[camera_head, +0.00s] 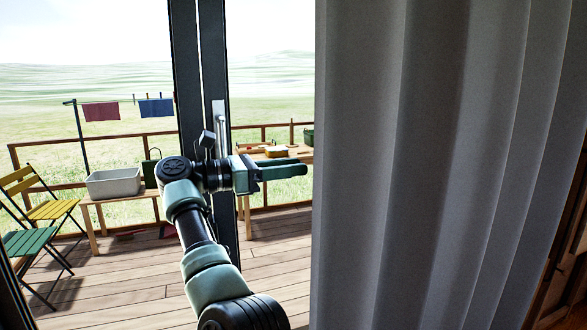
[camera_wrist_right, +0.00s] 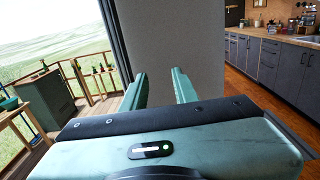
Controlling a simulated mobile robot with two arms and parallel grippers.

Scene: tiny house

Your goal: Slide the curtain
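The grey curtain (camera_head: 430,165) hangs in tall vertical folds over the right half of the head view. Its left edge is just right of my right gripper (camera_head: 296,165). In the right wrist view the curtain (camera_wrist_right: 178,40) is a plain grey surface beyond my right gripper (camera_wrist_right: 160,80). The two green fingers stand apart with nothing seen held between them. The fingertips point toward the curtain; I cannot tell whether they touch it. My left gripper is in neither view.
A dark door frame (camera_head: 190,60) with a pale upright handle (camera_head: 219,120) stands behind my right arm. Through the glass are a deck, a bench with a grey tub (camera_head: 113,183), folding chairs and a railing. Kitchen cabinets (camera_wrist_right: 270,62) stand right of the curtain in the wrist view.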

